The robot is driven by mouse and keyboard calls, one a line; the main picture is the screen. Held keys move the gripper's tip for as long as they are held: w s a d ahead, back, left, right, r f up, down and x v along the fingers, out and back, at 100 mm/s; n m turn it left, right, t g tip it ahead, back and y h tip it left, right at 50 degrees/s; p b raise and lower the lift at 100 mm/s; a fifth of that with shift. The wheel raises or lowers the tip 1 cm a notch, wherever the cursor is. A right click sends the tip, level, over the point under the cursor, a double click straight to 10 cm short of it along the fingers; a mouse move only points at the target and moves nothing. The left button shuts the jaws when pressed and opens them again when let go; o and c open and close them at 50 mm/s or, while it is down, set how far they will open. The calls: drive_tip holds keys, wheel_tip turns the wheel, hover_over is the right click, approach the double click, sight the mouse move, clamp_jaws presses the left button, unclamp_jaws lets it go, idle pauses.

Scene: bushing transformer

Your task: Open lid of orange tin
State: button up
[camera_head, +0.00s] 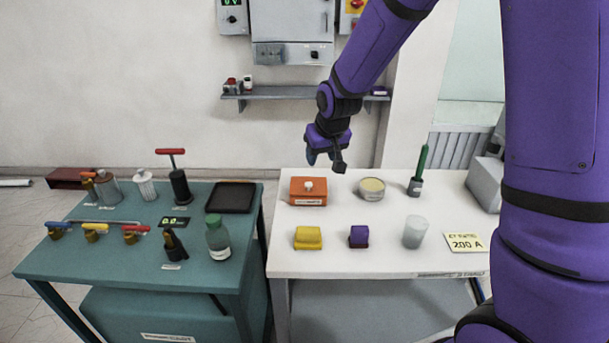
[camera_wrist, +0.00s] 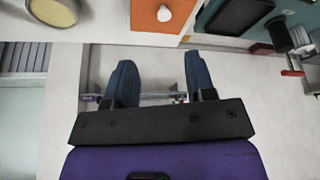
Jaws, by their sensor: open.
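The orange tin (camera_head: 308,196) is a low box with a label on its front, at the back left of the white table. A pale round knob (camera_head: 308,186) sits on its lid, and the lid looks closed. In the wrist view the tin (camera_wrist: 146,14) is at the top edge, partly cut off, with the knob (camera_wrist: 164,13) showing. My gripper (camera_head: 325,165) is above and behind the tin, apart from it. In the wrist view its two blue fingers (camera_wrist: 161,78) are spread with nothing between them.
On the white table (camera_head: 380,261), a round cream-topped tin (camera_head: 372,188) is right of the orange tin. Yellow (camera_head: 308,238) and purple (camera_head: 358,237) blocks and a frosted cup (camera_head: 415,231) stand in front. A green-handled tool (camera_head: 419,170) stands upright. The teal table (camera_head: 130,240) at left holds several items.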

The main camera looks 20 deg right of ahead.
sight(309, 183)
drive_tip(key=x, duration=0.9)
drive_tip(key=w+x, duration=0.1)
drive_tip(key=x, duration=0.4)
drive_tip(key=shift+a+r, duration=0.25)
drive_tip(key=shift+r, duration=0.05)
clamp_jaws()
